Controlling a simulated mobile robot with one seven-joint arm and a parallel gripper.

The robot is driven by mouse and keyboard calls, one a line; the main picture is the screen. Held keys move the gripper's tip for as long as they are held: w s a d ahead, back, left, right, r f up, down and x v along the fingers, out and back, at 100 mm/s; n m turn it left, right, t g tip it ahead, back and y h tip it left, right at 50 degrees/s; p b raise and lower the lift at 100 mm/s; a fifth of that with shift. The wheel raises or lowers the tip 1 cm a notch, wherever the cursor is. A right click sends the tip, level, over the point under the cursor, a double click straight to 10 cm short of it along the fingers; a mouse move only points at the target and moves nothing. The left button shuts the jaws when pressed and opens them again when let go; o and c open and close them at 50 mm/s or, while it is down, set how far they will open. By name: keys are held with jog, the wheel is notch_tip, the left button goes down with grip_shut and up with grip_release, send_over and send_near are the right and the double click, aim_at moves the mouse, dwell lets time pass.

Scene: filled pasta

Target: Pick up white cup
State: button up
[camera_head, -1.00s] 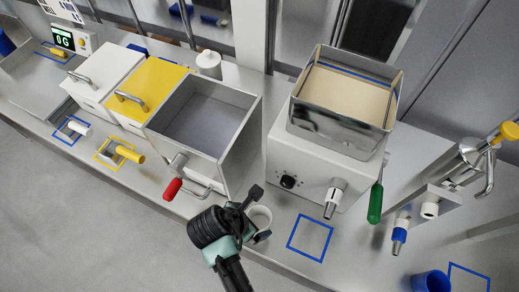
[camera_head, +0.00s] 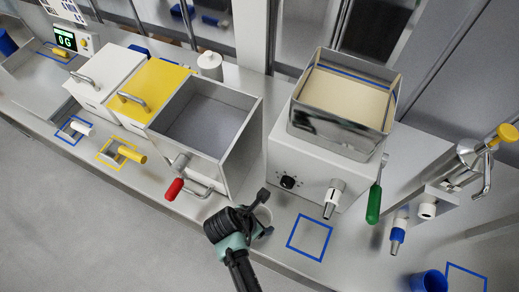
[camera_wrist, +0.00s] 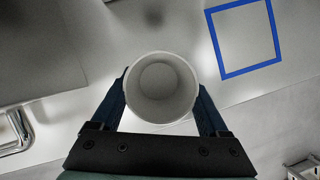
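The white cup (camera_head: 263,215) stands upright on the steel counter, left of the blue square outline, and is partly hidden by my gripper in the head view. In the wrist view, I look down into the empty cup (camera_wrist: 162,88), centred between my fingers. My gripper (camera_head: 265,212) is open around the cup, with one finger on each side. In the wrist view, the fingers of my gripper (camera_wrist: 162,98) lie very close to the cup's wall. I cannot tell whether they touch it.
A blue square outline (camera_head: 292,242) marks the clear counter to the right. The machine with a filled hopper (camera_head: 300,165) stands behind. An open grey bin with a red-handled tap (camera_head: 173,189) is at left. A blue cup (camera_head: 430,281) stands at lower right.

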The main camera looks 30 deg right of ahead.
jog(key=c, duration=0.5)
